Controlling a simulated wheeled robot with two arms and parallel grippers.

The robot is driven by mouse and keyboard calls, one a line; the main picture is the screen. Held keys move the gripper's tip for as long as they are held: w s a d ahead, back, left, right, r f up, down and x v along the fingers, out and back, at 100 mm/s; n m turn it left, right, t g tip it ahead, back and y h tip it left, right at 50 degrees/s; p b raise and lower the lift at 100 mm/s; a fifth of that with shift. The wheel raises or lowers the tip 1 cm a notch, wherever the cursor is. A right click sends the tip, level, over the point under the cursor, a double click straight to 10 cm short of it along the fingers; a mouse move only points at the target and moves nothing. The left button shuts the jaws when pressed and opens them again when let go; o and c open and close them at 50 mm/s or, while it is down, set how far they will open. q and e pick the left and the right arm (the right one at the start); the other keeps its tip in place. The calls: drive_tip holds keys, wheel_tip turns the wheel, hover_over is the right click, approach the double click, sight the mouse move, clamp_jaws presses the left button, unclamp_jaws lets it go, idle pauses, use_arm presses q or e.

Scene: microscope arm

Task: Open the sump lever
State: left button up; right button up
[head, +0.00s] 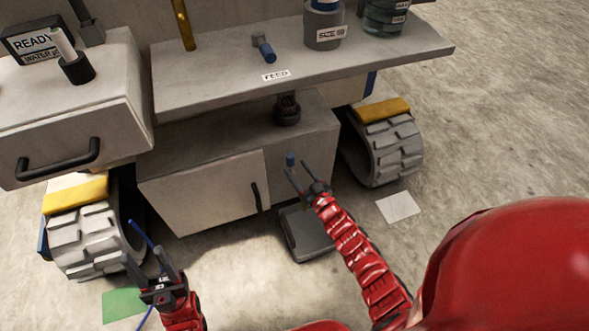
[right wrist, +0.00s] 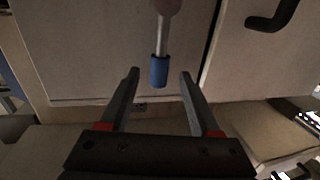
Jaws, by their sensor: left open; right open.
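The sump lever shows as a short blue-tipped lever (head: 290,160) on the front of the low grey cabinet, right of the door. In the right wrist view its blue grip (right wrist: 159,71) hangs from a pale metal rod, roughly centred between the fingertips. My right gripper (head: 311,168) is open at the cabinet front, fingers spread to either side of the lever in the wrist view; contact cannot be told. The right gripper also shows in the wrist view (right wrist: 160,74). My left gripper (head: 142,254) is open and empty, low at the left near the wheel.
A cabinet door (head: 205,192) has a dark handle (head: 255,197). A dark grey tray (head: 305,232) lies on the floor below. Tracked wheels stand left (head: 93,240) and right (head: 390,150). A shelf (head: 215,85) overhangs the cabinet. Open floor lies to the right.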

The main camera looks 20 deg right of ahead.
sight(290, 166)
drive_tip(key=shift+x, duration=1.25)
clamp_jaws()
drive_tip(key=shift+f, duration=0.1)
idle(0.4)
